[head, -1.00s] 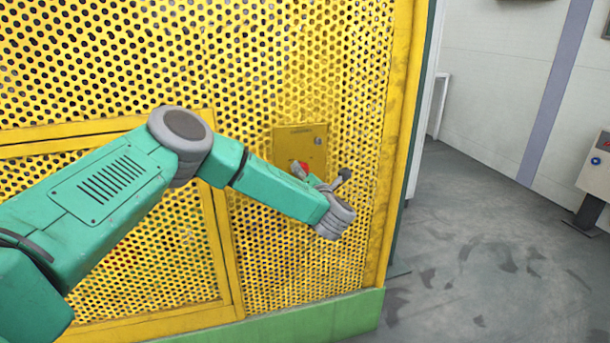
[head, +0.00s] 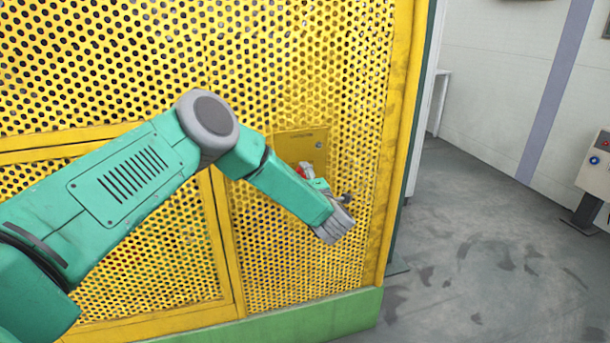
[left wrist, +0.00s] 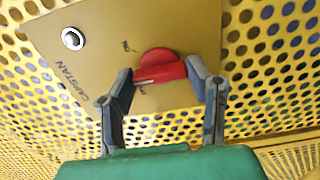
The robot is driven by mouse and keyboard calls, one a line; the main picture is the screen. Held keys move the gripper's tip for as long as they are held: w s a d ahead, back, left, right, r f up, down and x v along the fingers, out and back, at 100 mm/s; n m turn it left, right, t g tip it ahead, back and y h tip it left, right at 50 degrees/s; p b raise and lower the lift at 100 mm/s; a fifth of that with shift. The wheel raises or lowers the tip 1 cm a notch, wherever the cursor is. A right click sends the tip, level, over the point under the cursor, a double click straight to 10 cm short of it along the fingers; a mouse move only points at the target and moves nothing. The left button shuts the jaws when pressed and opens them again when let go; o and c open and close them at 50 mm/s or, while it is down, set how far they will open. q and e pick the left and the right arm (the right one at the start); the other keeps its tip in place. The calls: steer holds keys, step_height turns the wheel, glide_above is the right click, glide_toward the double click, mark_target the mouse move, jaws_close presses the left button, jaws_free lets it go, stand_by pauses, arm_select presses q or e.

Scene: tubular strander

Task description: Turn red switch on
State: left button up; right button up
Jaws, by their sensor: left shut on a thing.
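The red switch (left wrist: 160,68) is a round red knob with a raised bar, on a tan plate (left wrist: 100,50) marked CAPSTAN. In the left wrist view, the fingers of my left gripper (left wrist: 158,78) stand on either side of the knob and are shut on its bar. The bar lies nearly level in that view, tilted slightly. In the head view, the plate (head: 300,142) is on the yellow mesh panel, and my left gripper (head: 308,172) is at its lower part. There my wrist hides most of the knob. My right gripper is not in view.
The yellow perforated panel (head: 285,60) surrounds the plate. A round silver lock (left wrist: 73,39) sits on the plate near the knob. Open grey floor (head: 480,250) lies to the right, with a control box (head: 597,165) on a stand at the far right.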

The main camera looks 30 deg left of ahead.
arm_select(q)
steer(key=m, duration=0.3)
steer(key=m+p, duration=0.1)
steer(key=m, duration=0.2)
steer(key=m+p, duration=0.1)
steer(key=m, duration=0.1)
steer(key=shift+s+d+f+m, duration=0.1)
steer(key=shift+d+f+m, duration=0.05)
steer(key=shift+f+m, duration=0.2)
steer(key=shift+m, duration=0.25)
steer(key=o, duration=1)
steer(key=shift+o, duration=0.8)
steer(key=shift+r, duration=0.15)
